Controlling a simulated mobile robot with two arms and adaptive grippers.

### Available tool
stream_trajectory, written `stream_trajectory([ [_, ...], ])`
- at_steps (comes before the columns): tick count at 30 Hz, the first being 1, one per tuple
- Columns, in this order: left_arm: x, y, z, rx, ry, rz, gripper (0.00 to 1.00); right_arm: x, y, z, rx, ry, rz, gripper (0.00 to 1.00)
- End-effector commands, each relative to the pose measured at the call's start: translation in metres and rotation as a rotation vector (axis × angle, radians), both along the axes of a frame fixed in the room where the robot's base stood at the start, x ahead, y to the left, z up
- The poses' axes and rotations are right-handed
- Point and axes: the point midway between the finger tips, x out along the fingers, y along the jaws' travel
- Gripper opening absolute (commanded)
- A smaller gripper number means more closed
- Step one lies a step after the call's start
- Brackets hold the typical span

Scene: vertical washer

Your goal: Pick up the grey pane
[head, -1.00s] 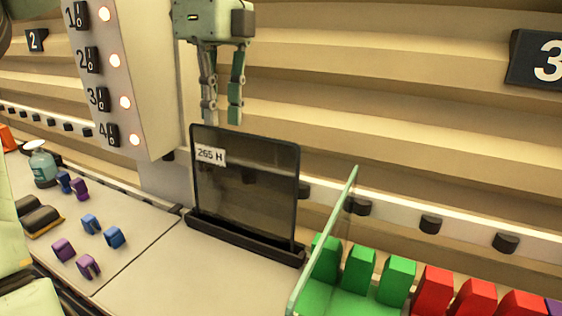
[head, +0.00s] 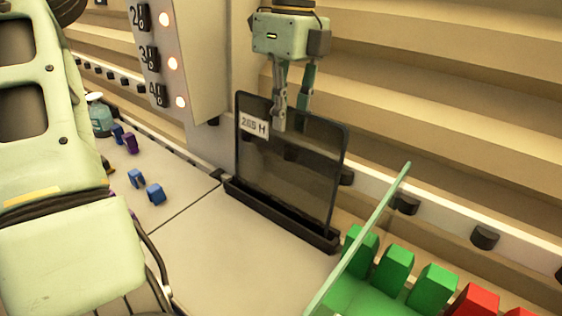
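The grey pane (head: 285,175) is a dark, see-through sheet with a black rim and a white "265 H" label. It stands upright in a long black holder (head: 280,215) on the bench. My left gripper (head: 290,126) hangs fingers down over the pane's top edge. Its two fingers are apart, and the tips reach a little below that edge. The near finger shows in front of the pane. The other finger's tip seems to be behind it, but contact cannot be told. My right gripper is not in view.
A clear green-edged divider (head: 365,235) stands right of the holder, with green blocks (head: 393,268) and red blocks (head: 475,300) beyond. Small blue clips (head: 155,194) lie on the left. A panel with lit lamps (head: 172,63) rises behind. Bench in front of the holder is clear.

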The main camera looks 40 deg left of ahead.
Motion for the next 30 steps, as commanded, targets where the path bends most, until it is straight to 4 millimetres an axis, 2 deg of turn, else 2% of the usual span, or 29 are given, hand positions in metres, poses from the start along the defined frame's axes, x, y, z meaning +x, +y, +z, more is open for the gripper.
stream_trajectory([
  [3,-0.003,-0.002,-0.014,-0.004,0.005,-0.004,0.09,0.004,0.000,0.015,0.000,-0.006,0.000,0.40],
  [9,-0.004,-0.002,-0.037,-0.001,0.001,-0.001,0.09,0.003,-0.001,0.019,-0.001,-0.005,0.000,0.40],
  [16,-0.004,-0.001,-0.039,0.000,-0.001,0.000,0.09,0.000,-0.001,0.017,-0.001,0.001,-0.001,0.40],
  [20,-0.004,-0.001,-0.039,0.000,-0.001,0.000,0.00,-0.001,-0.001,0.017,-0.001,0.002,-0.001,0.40],
  [30,-0.004,-0.001,-0.039,0.000,-0.001,0.000,0.00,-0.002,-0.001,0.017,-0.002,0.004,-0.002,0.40],
])
